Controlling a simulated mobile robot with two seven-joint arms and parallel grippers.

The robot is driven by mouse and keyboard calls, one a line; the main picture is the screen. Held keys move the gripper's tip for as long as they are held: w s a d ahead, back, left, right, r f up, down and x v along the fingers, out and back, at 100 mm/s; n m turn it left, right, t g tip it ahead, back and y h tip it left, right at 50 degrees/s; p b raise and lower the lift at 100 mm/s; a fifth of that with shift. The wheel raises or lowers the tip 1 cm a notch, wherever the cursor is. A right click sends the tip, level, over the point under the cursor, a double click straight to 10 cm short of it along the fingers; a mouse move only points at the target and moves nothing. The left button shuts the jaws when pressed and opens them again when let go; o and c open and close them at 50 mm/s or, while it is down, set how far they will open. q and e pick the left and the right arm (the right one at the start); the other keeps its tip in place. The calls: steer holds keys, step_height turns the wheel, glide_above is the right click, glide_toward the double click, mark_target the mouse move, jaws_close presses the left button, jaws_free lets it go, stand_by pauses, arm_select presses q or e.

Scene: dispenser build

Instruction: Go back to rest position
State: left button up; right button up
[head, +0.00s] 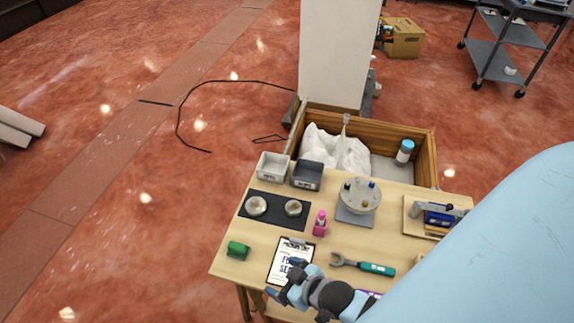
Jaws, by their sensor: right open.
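My right gripper (284,279) is open, its blue fingers over the clipboard (288,256) at the front of the wooden table (238,269). Nothing shows between the fingers. My light blue right arm comes in from the right and covers the table's right front part. My left gripper is not in view. A wrench-like tool with a teal handle (376,269) lies right of the gripper. A green object (238,250) lies to its left. A pink bottle (320,223) stands behind the clipboard.
A light bin (273,167) and a dark bin (307,175) stand at the back, near a black mat (273,222) with two round pieces. A round grey device (361,197) stands right of them. A wooden crate (425,155) adjoins the table's back. Open floor lies left.

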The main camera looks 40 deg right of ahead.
steer(key=shift+s+d, duration=0.15)
steer(key=shift+d, duration=0.05)
step_height(320, 180, up, 5)
steer(key=p, duration=0.5)
steer(key=shift+d, duration=0.15)
steer(key=shift+r, duration=0.1)
steer(key=shift+c, duration=0.4)
